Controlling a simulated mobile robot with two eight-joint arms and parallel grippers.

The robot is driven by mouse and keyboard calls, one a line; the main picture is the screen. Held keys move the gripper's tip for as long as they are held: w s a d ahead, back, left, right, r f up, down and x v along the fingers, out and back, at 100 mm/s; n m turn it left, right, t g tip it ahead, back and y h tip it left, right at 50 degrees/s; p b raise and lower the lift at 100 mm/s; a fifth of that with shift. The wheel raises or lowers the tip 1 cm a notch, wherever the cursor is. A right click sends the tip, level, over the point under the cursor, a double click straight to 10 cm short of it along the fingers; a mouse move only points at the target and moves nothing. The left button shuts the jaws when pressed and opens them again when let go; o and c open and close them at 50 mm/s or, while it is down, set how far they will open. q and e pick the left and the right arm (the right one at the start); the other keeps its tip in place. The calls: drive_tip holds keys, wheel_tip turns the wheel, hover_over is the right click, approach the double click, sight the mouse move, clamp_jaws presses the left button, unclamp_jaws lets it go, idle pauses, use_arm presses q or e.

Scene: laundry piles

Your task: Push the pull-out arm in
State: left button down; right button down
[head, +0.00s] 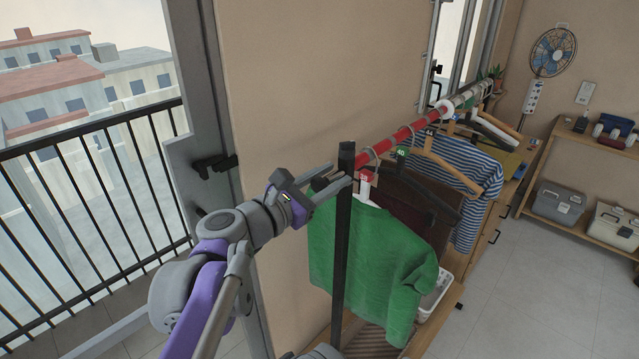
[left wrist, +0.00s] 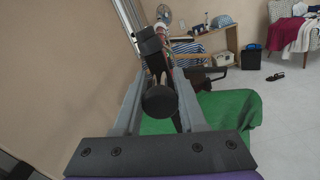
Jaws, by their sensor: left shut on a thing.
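The clothes rack has a black upright post (head: 342,245) at its near end and a red and white rail (head: 402,134) running back along the wall. My left gripper (head: 340,178) is at the top of the post, level with the rail's near end. In the left wrist view its fingers (left wrist: 158,78) stand on both sides of a dark rod with a round black end (left wrist: 159,101), which looks like the pull-out arm; they are shut on it. In the head view the fingers and post mostly hide this rod. My right gripper is out of view.
A green sweater (head: 365,260) hangs right beside the post, with a brown garment (head: 415,198) and a striped shirt (head: 462,185) behind. A balcony railing (head: 95,190) is on the left. Shelves with boxes (head: 558,202) stand at the back right. The tiled floor (head: 530,290) is clear.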

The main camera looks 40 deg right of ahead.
use_arm(q)
drive_tip(key=shift+c, duration=2.3)
unclamp_jaws()
drive_tip(key=a+b, duration=0.1)
drive_tip(key=a, duration=0.9)
drive_tip(key=shift+s+a, duration=0.4)
